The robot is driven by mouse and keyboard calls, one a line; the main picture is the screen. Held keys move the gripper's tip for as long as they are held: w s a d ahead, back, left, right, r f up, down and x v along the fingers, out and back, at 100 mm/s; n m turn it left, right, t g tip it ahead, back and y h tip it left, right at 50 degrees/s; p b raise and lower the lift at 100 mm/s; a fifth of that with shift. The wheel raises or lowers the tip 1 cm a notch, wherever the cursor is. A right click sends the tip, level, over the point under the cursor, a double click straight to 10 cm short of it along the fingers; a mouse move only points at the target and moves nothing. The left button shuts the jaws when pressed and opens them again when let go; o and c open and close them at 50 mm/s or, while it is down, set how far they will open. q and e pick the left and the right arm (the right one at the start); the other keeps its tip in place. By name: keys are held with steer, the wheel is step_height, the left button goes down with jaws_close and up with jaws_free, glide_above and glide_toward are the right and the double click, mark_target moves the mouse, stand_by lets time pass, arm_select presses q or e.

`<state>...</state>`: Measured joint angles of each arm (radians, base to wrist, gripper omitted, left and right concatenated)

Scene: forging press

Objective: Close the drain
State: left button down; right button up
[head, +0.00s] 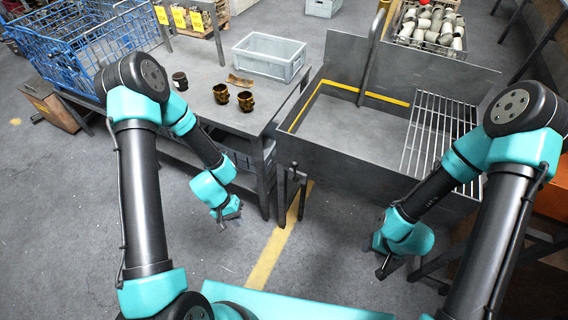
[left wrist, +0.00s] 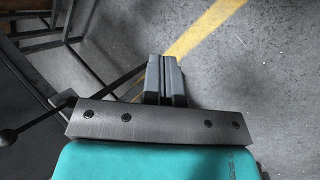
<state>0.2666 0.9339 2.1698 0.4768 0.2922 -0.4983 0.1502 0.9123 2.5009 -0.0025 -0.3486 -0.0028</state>
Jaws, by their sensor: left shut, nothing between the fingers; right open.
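A grey metal tank (head: 345,150) stands right of centre in the head view, with a yellow line inside its rim. On its front left, a small dark lever with a knob (head: 294,166) shows by a pipe-like bracket; I take it for the drain handle. In the left wrist view, a dark rod ends in a black ball (left wrist: 8,137) at the lower left. My left gripper (head: 232,213) is below and left of the lever, apart from it. Its fingers (left wrist: 166,78) are together and empty. My right gripper (head: 384,268) is low in front of the tank, open and empty.
A workbench (head: 205,80) left of the tank holds brown cups (head: 246,101) and a grey bin (head: 268,57). A wire grate (head: 435,130) covers the tank's right part. A blue wire cage (head: 75,45) stands far left. The floor around the yellow line (head: 268,250) is clear.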

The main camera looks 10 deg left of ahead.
arm_select(q)
steer(key=w+r+t+h, duration=0.2)
steer(key=w+r+h, duration=0.3)
steer(key=w, duration=0.3)
steer(key=w+r+t+h, duration=0.3)
steer(key=w+r+h, duration=0.2)
steer(key=w, duration=0.4)
steer(key=shift+w+a+r+m+t, duration=0.3)
steer(key=shift+a+r+m, duration=0.15)
steer(key=shift+r, duration=0.1)
steer(key=shift+d, duration=0.1)
steer(key=x, duration=1.4)
